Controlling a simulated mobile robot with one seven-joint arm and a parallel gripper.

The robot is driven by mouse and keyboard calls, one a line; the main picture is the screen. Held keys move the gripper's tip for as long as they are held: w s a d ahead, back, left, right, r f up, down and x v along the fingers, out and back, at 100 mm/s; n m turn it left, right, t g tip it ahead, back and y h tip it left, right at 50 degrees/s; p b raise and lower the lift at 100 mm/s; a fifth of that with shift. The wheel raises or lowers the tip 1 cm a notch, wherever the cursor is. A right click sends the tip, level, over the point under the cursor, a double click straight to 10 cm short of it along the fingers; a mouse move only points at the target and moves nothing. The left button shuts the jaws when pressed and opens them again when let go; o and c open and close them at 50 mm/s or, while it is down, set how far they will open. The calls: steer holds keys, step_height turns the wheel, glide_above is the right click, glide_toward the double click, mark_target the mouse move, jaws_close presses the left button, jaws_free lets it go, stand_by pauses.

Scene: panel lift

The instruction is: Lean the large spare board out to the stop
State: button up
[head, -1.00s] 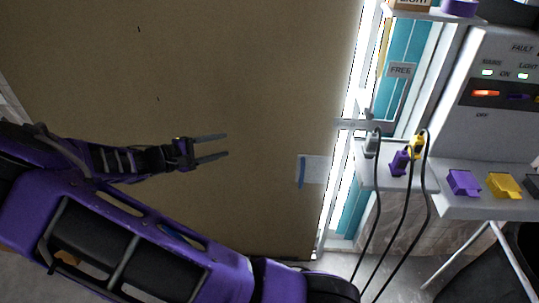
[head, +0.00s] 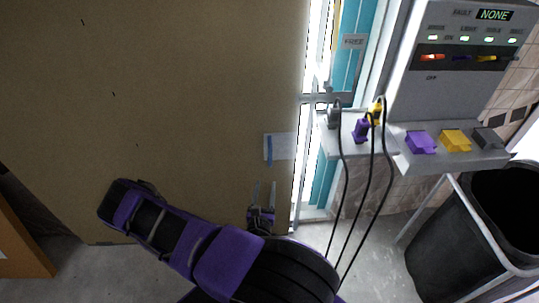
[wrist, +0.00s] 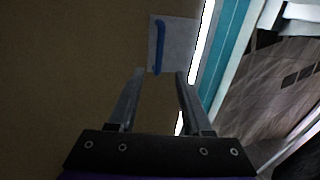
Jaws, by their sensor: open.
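The large board (head: 150,110) is a big brown panel that fills the left and middle of the head view. It stands in front of a bright window or door frame. A pale label with a blue strip (head: 279,147) is on it near its right edge; the label also shows in the wrist view (wrist: 178,45). My gripper (head: 264,184) is open and empty, with its two fingers pointing up just below the label. In the wrist view the fingers (wrist: 158,82) lie before the board, near its right edge. I cannot tell whether they touch it. No stop can be made out.
Right of the board are a teal panel with a FREE sign (head: 354,41), a shelf with plugs and hanging black cables (head: 345,190), and a grey control box (head: 455,75) with coloured sockets. A black bin (head: 470,230) stands at the lower right. An orange-brown panel (head: 20,245) is at lower left.

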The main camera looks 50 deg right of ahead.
mark_target(270, 156)
steer(key=x, duration=1.5)
steer(key=shift+w+d+b, duration=0.15)
steer(key=shift+b, duration=0.2)
jaws_close()
stand_by(0.6)
